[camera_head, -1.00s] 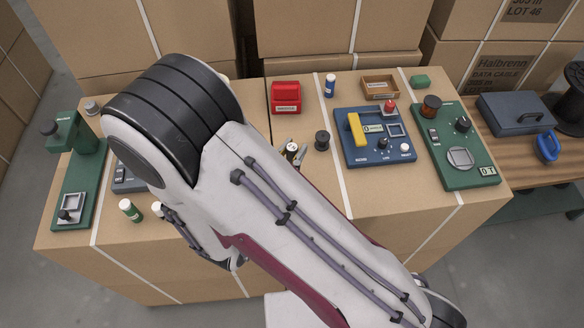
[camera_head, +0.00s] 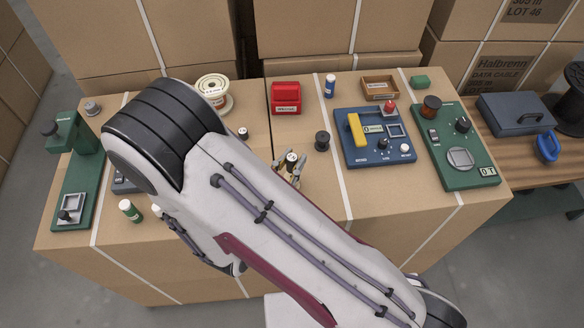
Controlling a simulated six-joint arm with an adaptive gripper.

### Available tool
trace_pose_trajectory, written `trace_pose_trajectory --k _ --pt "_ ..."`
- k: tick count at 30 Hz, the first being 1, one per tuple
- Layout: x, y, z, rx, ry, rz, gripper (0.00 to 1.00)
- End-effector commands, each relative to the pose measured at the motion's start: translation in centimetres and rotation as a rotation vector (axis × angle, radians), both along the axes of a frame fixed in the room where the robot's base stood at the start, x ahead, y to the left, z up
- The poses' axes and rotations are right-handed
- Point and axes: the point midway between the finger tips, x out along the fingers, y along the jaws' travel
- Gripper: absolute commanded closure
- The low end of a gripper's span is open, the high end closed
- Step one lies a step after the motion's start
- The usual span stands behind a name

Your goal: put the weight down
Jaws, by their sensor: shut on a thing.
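My gripper (camera_head: 290,168) is in the middle of the packed carton top, partly hidden behind my own arm. Its fingers are shut around a small upright cylinder with a pale top and a dark mark, which I take for the weight (camera_head: 291,157). The lower part of the weight is hidden, so I cannot tell whether it touches the carton. A black spool (camera_head: 322,140) stands to the right of the gripper, apart from it.
A blue device with a yellow handle (camera_head: 375,137) and a green device (camera_head: 456,145) stand at right. A green press (camera_head: 75,165) stands at left. Carton (camera_head: 365,225) is bare at front right.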

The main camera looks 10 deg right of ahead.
Motion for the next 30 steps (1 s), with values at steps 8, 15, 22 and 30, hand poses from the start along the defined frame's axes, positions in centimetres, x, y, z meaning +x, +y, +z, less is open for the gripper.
trace_pose_trajectory --k 8,15,22,30 --pt "0.0 0.0 -2.4 -0.003 0.001 0.0 1.0" --pt "0.0 0.0 -3.3 -0.001 -0.001 0.0 1.0" --pt "0.0 0.0 -3.3 -0.001 -0.001 0.0 1.0" --pt "0.0 0.0 -3.6 0.0 0.0 0.0 0.72"
